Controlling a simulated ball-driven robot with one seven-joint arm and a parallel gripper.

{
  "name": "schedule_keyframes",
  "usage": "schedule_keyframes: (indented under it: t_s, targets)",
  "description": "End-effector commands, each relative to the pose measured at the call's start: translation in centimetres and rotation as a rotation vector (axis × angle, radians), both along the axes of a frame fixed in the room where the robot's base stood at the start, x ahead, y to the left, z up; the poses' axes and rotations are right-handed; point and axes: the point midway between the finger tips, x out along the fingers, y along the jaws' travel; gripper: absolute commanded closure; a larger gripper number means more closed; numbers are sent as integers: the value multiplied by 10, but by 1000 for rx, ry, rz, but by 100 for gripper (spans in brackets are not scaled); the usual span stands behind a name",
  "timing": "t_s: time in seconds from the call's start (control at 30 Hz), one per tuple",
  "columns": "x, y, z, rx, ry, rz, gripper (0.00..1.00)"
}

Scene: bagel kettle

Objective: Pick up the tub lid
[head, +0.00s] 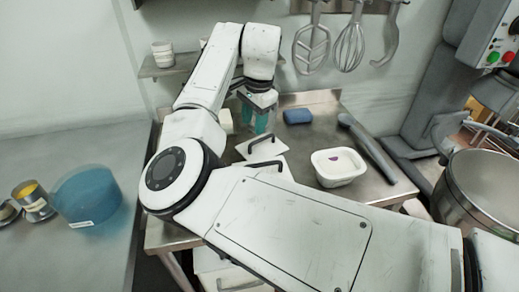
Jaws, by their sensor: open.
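Two flat white pieces with dark arched handles lie on the steel table in the head view. My gripper (258,128) is open and points down, with teal fingers, behind the farther white piece. Nothing shows between its fingers.
A blue block (298,116) and a long grey tool (368,148) lie on the steel table (312,102). A large steel bowl (483,190) stands at the right. Utensils hang on the wall. A blue container (87,195) stands on the left counter (100,250).

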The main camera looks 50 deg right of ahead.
Motion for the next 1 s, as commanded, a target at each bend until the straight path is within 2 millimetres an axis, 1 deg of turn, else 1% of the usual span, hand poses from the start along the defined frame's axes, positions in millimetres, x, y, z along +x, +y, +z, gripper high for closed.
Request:
schedule_keyframes:
  t_s: [0.03,0.1,0.2,0.37,0.47,0.6,0.7,0.8,1.0]
  targets:
    - [1,1,-8,1,2,2,57]
    - [3,0,-18,1,1,3,57]
    - [5,0,-29,1,0,2,57]
    - [7,0,-39,1,1,2,57]
    - [9,-1,-50,2,1,1,57]
    - [12,-3,-71,2,2,1,57]
    - [14,-3,-81,1,1,0,57]
    - [15,-3,-86,-1,-1,0,57]
    - [15,-3,-86,-1,-1,0,57]
